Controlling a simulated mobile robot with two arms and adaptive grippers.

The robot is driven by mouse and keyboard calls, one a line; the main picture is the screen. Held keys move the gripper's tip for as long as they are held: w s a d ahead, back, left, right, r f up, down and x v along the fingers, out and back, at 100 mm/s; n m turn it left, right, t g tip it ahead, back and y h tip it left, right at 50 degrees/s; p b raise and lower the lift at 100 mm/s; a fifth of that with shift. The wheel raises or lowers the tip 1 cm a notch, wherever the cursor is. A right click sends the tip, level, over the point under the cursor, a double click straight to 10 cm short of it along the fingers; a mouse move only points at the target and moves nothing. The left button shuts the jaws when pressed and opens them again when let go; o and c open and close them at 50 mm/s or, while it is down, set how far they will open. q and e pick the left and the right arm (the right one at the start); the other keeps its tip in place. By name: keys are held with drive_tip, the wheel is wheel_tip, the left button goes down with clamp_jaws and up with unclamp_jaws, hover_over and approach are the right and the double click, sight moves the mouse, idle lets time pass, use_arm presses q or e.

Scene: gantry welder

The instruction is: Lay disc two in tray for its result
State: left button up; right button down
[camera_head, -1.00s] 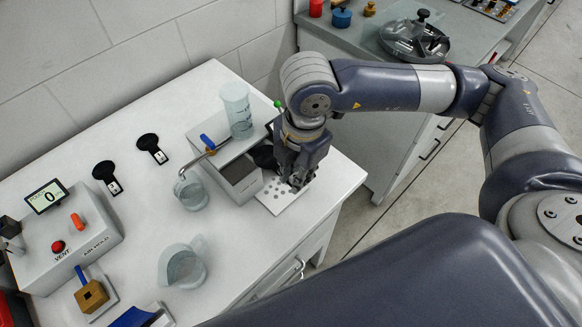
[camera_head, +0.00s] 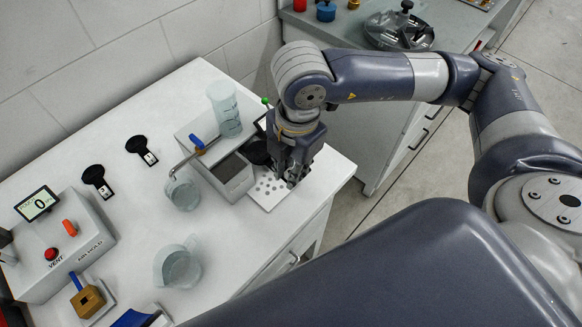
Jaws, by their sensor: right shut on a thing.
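My right gripper (camera_head: 291,180) points down over the right end of the white bench, at the right edge of a white plate with several grey dots or holes (camera_head: 266,191). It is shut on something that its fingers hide. I cannot make out a disc between them. A dark round thing (camera_head: 257,153) shows just left of the gripper, partly hidden behind it. A grey open-topped box (camera_head: 229,171) stands left of the plate. Two black round-headed pieces with small white labels (camera_head: 97,180) (camera_head: 140,148) lie further left. Which piece is the tray is unclear. My left gripper is out of view.
A control box with a display (camera_head: 62,245) and a brown block (camera_head: 88,300) are at the left. A grey counter (camera_head: 345,32) is behind.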

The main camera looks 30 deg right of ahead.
drive_tip(key=shift+r+p, duration=1.25)
drive_tip(key=shift+r, duration=1.25)
